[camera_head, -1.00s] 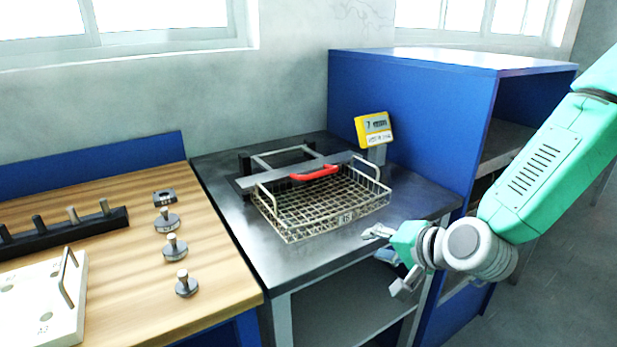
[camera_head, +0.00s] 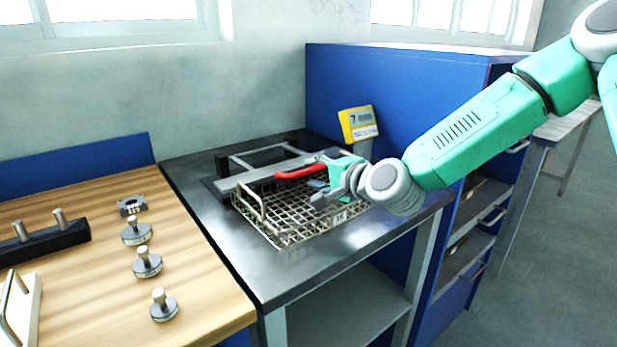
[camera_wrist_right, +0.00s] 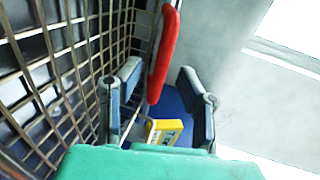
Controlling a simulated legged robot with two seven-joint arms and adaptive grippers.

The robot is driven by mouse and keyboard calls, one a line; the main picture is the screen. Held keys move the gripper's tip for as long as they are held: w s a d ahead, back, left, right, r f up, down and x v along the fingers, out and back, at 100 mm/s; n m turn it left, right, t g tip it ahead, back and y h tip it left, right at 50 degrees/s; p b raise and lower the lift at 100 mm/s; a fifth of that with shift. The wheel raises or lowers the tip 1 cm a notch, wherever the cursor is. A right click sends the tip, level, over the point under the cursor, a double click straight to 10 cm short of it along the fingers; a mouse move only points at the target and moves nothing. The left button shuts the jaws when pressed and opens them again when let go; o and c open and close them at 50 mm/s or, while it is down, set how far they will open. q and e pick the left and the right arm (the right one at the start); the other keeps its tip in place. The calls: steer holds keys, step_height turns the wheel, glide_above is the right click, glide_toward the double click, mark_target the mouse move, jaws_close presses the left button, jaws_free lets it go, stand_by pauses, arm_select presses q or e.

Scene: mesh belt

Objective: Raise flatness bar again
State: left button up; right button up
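The flatness bar is a flat grey bar (camera_head: 252,178) with a red handle (camera_head: 296,172). It lies across the top of the wire mesh basket (camera_head: 284,238). My right gripper (camera_head: 322,176) is over the right part of the basket, beside the handle's right end. In the wrist view the right gripper (camera_wrist_right: 160,82) is open, and the red handle (camera_wrist_right: 165,50) shows in the gap between its fingers. Whether a finger touches the handle I cannot tell. The gripper hides part of the basket and the bar's right end. My left gripper is not in view.
A yellow gauge (camera_head: 359,124) stands behind the basket, close to my right arm. The basket is on a dark metal table (camera_head: 240,262). A blue cabinet (camera_head: 420,90) rises on the right. A wooden bench (camera_head: 90,280) at left holds several knobbed weights.

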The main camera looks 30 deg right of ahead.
steer(key=shift+w+a+f, duration=0.1)
steer(key=shift+w+f, duration=0.1)
steer(key=shift+w, duration=0.4)
steer(key=shift+w+f, duration=0.15)
steer(key=shift+w, duration=0.45)
steer(key=shift+w+d+f, duration=0.1)
steer(key=shift+d, duration=0.3)
steer(key=shift+a, duration=0.1)
jaws_close()
steer(key=shift+a, duration=0.15)
